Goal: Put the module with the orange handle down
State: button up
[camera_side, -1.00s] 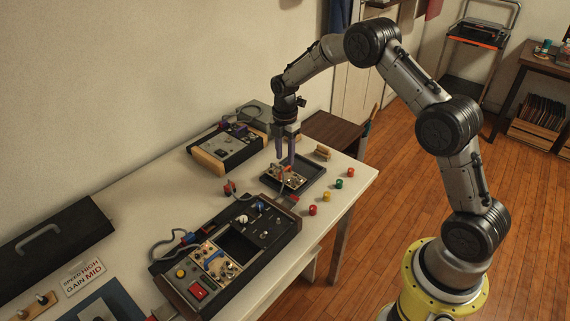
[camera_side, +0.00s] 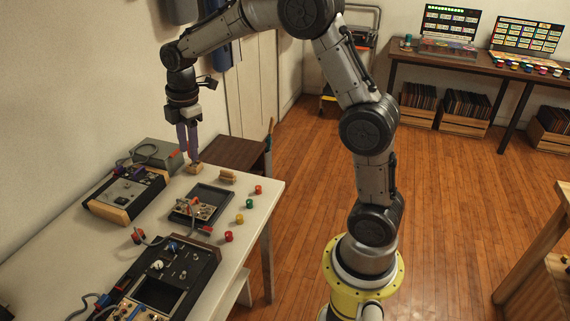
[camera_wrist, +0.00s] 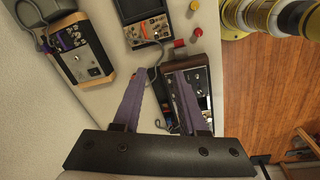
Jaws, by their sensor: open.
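The module also shows in the wrist view (camera_wrist: 146,33), in the tray at the top. My gripper (camera_side: 190,160) is apart from the module, beyond the tray toward the table's far end, with its fingertips close to a small wooden block (camera_side: 195,169). I cannot tell whether they touch the block. In the wrist view the purple fingers (camera_wrist: 152,82) are apart, with nothing held between them.
A black console (camera_side: 180,262) with cables is in front, a wood-ended device (camera_side: 124,192) to the left. A brown chair (camera_side: 225,152) stands beyond the table.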

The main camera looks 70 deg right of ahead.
jog(key=s+a+r+m+t, duration=0.1)
jog(key=s+a+r+m, duration=0.2)
jog(key=s, duration=0.4)
jog(key=s+a+r+m+t, duration=0.1)
jog(key=s+r+m, duration=0.35)
jog(key=s, duration=0.35)
jog(key=s+a+f+m+t, duration=0.1)
jog(key=s+m, duration=0.5)
jog(key=s, duration=0.7)
jog(key=shift+a+f+t, duration=0.4)
jog(key=shift+a+t, duration=0.2)
jog(key=shift+a, duration=0.1)
